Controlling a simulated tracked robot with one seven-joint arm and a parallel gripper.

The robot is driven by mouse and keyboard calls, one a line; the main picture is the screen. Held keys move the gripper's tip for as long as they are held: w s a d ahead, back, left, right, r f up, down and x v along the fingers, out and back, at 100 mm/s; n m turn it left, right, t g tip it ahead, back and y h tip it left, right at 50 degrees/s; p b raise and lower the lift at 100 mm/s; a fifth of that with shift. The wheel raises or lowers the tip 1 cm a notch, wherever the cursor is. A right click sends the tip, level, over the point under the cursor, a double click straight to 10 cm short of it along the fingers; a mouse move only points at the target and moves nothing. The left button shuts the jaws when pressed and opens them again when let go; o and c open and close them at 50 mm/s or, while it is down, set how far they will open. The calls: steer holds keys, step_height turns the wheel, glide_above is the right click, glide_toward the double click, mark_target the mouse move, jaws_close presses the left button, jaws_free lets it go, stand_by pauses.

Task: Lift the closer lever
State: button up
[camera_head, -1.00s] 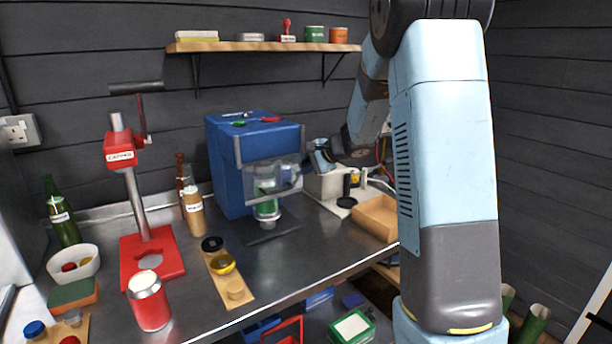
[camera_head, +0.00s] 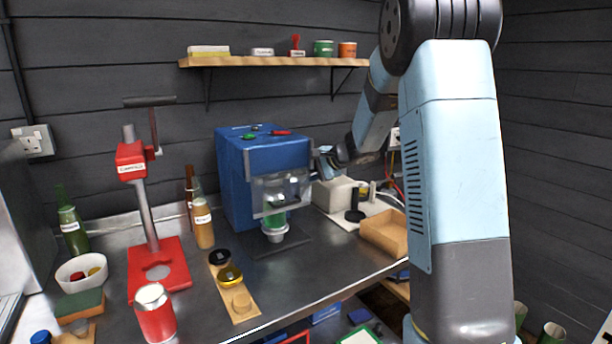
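The blue machine (camera_head: 245,180) stands on the steel bench, with a clear guard (camera_head: 282,192) at its front and a green can (camera_head: 275,222) below and behind it. Left of it is a red bench press (camera_head: 132,160) with a label I cannot read surely. Its lever has an upright link (camera_head: 154,130) and a dark grip (camera_head: 150,101) lying level at the top. I cannot tell for sure which machine is the closer. My gripper (camera_head: 328,160) is at the right of the blue machine, near the guard's right edge. Its fingers are small and partly hidden; contact is unclear.
A red can (camera_head: 155,312) stands at the bench front. A wooden strip (camera_head: 243,312) holds lids. Bottles (camera_head: 203,225) stand between press and blue machine. A wooden tray (camera_head: 385,232) and grey box (camera_head: 335,192) are at right. A shelf (camera_head: 275,61) hangs above.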

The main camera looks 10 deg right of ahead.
steer(key=shift+o, duration=0.8)
steer(key=shift+a, duration=0.1)
steer(key=shift+s, duration=0.1)
steer(key=v, duration=1.3)
steer(key=shift+s+d, duration=0.2)
steer(key=shift+d, duration=0.15)
steer(key=s+a+r+n+g, duration=0.25)
steer(key=s+a, duration=0.25)
steer(key=s, duration=0.5)
steer(key=s+f+n+h, duration=0.2)
steer(key=s+n+h, duration=0.6)
steer(key=s, duration=1.7)
steer(key=shift+s+n, duration=0.3)
steer(key=shift+n, duration=0.45)
steer(key=shift+a+f, duration=0.1)
steer(key=shift+f, duration=0.05)
steer(key=shift+c, duration=0.4)
